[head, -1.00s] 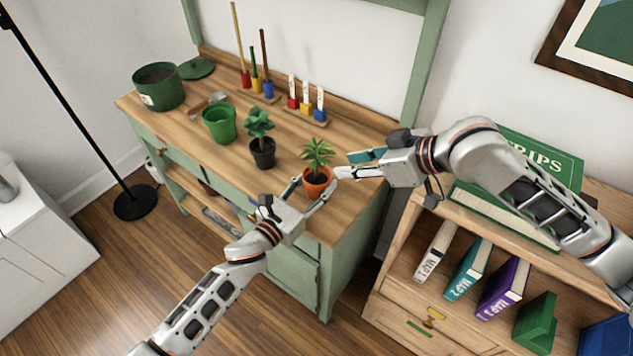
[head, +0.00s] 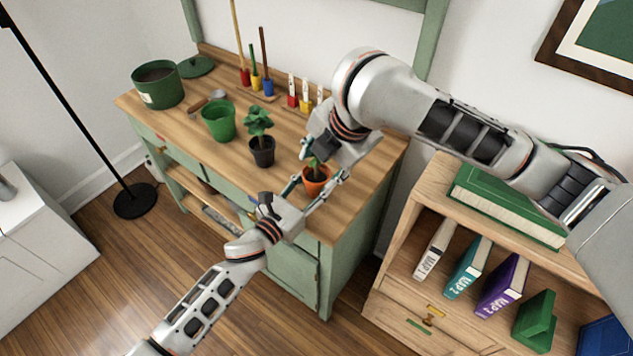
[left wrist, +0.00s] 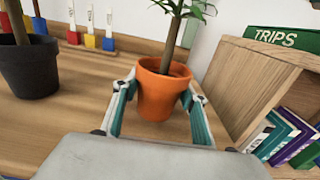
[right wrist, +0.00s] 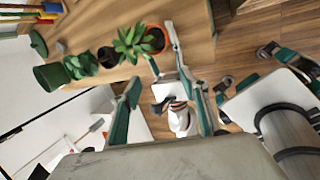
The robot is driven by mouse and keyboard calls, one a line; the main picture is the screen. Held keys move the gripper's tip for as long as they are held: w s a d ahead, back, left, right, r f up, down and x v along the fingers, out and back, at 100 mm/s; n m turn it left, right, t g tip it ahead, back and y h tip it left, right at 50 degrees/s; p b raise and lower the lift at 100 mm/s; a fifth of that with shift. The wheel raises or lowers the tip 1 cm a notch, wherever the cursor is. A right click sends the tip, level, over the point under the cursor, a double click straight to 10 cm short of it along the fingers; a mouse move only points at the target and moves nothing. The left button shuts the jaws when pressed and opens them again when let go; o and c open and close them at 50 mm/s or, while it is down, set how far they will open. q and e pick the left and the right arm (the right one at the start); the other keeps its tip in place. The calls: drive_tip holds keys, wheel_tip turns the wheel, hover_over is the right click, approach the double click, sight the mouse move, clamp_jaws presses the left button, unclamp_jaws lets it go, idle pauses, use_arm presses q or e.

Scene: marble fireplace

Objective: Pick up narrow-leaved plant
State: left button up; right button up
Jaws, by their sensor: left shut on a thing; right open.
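The narrow-leaved plant stands in an orange pot (head: 316,187) near the right front of the wooden bench top. The pot (left wrist: 160,92) fills the middle of the left wrist view, with the stem rising from it. My left gripper (head: 308,194) is shut on the pot, one finger on each side. My right gripper (head: 323,166) is open above the pot, pointing down over the plant. In the head view it hides most of the leaves. In the right wrist view the plant's green leaves (right wrist: 131,43) show close to my right fingertips.
A black pot with a broad-leaved plant (head: 261,149) stands to the left, then a green pot (head: 218,121) and a large green planter (head: 158,88). Colored tools (head: 257,80) stand at the back. A wooden bookshelf (head: 395,290) adjoins at right.

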wheel_tip(320, 180, up, 5)
drive_tip(key=w+a+n+t+h, duration=0.1)
drive_tip(key=n+t+h, duration=0.15)
drive_tip(key=n, duration=0.55)
hover_over(316, 169)
drive_tip(key=shift+h, duration=0.25)
drive_tip(key=shift+s+f, duration=0.15)
drive_tip(key=shift+f, duration=2.25)
drive_tip(key=shift+s+f, duration=0.15)
drive_tip(key=shift+f, duration=2.25)
clamp_jaws()
